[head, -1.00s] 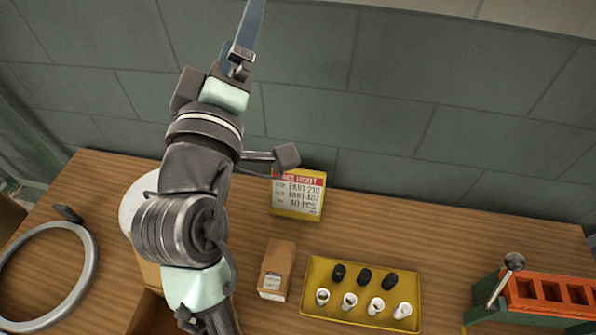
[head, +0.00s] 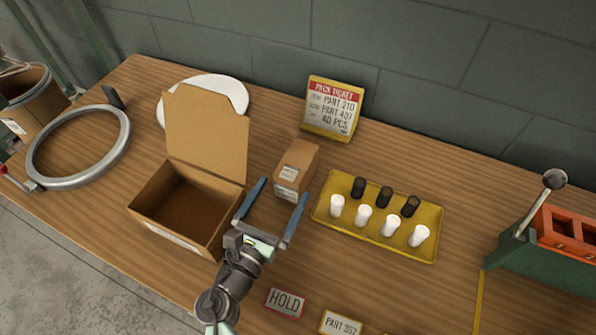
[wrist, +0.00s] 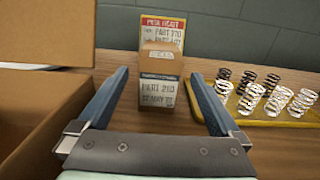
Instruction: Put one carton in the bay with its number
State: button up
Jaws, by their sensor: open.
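A small brown carton (head: 299,160) stands upright on the bench, right of a large open box. In the wrist view the carton (wrist: 160,60) is straight ahead, and its white label starts "PART 2"; the last digits are blurred. My gripper (head: 284,189) is open, with its blue fingers pointing at the carton's near face. In the wrist view the carton sits between the fingertips (wrist: 159,75), seemingly just beyond them; contact cannot be told. At the bench front are a "HOLD" plate (head: 286,302) and a plate that seems to read "PART 352" (head: 341,323). The bays' floors are mostly out of view.
The open box (head: 206,130) stands close left of my gripper, its lid raised. A yellow tray (head: 322,212) of black and white springs is close right. A pack ticket (head: 332,108) stands behind the carton. A green lever device (head: 540,255) is at right, a grey ring (head: 78,181) at left.

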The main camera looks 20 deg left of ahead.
aim_at(297, 166)
jog(key=w, duration=0.8)
jog(key=shift+w+d+f, duration=0.15)
jog(key=shift+w, duration=0.05)
grip_shut()
